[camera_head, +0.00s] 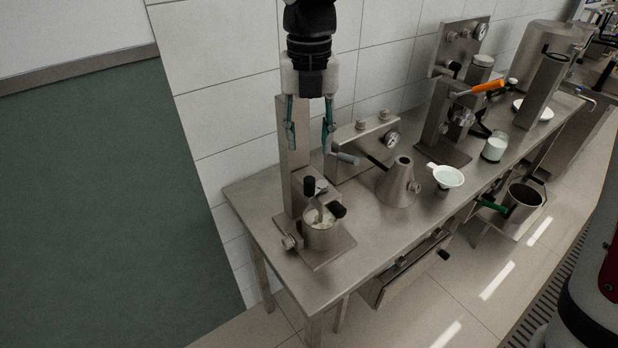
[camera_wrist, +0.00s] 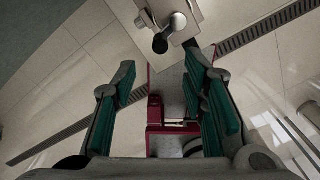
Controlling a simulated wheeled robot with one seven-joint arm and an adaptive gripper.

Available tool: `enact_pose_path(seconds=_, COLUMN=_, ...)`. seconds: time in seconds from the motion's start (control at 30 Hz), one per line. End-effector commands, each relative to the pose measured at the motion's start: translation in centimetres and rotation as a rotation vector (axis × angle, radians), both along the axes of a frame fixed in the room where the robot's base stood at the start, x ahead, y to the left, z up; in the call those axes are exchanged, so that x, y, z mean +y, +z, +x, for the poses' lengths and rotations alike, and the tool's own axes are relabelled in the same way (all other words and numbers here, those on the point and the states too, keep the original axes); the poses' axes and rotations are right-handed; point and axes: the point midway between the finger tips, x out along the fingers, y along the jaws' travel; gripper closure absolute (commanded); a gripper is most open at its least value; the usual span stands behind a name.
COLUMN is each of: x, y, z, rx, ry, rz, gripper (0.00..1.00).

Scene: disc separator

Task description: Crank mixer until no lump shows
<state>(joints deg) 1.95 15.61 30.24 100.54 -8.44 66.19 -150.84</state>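The mixer is a metal stand with a tall post (camera_head: 293,150) at the left end of the table. Its small bowl (camera_head: 320,238) holds pale stuff (camera_head: 318,218); whether a lump shows is too small to tell. Black knobs sit over the bowl, one at the upper left (camera_head: 309,186) and one at the right (camera_head: 338,211). My gripper (camera_head: 309,147) hangs above them, pointing down, open and empty, apart from the mixer. In the wrist view, a black knob on a metal arm (camera_wrist: 160,44) shows at the top, beyond the open teal fingers (camera_wrist: 160,75).
A gauge box (camera_head: 362,145) with a side lever stands right behind the mixer. A metal cone (camera_head: 398,184), a white-filled strainer or cup (camera_head: 447,176), a jar (camera_head: 494,147) and an orange-handled machine (camera_head: 487,87) stand farther right. The table (camera_head: 350,255) is bare at the front.

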Motion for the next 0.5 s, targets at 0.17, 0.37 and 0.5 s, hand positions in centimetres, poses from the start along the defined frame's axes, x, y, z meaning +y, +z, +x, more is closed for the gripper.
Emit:
enact_pose_path(seconds=0.17, x=0.0, y=-3.7, z=-0.1, rx=0.005, ry=0.001, rz=-0.001, gripper=0.61)
enact_pose_path(seconds=0.37, x=0.0, y=-7.4, z=-0.1, rx=0.003, ry=0.0, rz=-0.001, gripper=0.61)
enact_pose_path(seconds=0.5, x=0.0, y=-9.4, z=-0.1, rx=0.001, ry=-0.001, rz=-0.001, gripper=0.61)
